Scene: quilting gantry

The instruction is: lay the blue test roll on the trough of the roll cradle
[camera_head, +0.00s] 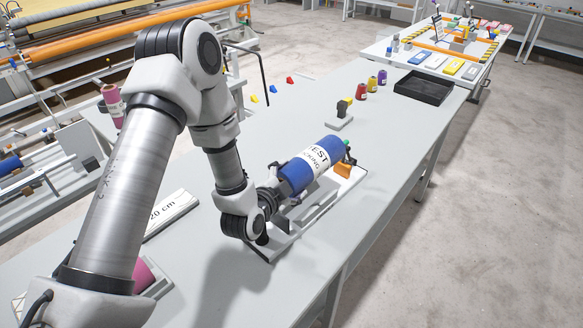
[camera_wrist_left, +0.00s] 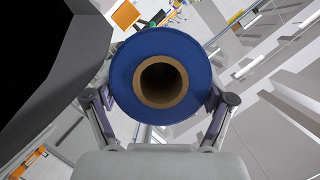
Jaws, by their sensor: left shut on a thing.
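The blue test roll (camera_head: 296,174) has a white label with black print. It lies lengthwise over the roll cradle (camera_head: 322,208), a pale frame on the table with an orange block (camera_head: 343,170) at its far end. I cannot tell whether the roll touches the trough, which is largely hidden by the roll and my arm. My left gripper (camera_head: 272,192) is shut on the roll's near end. In the left wrist view the roll (camera_wrist_left: 163,42) shows end-on with its brown core, a finger on each side. My right gripper is not in view.
A small grey stand with a yellow-and-black top (camera_head: 342,112), red, yellow and purple spools (camera_head: 371,83) and a black tray (camera_head: 424,87) stand farther back. A white ruler block (camera_head: 172,212) and a pink roll (camera_head: 147,275) lie left of the cradle. The table's right edge runs close by.

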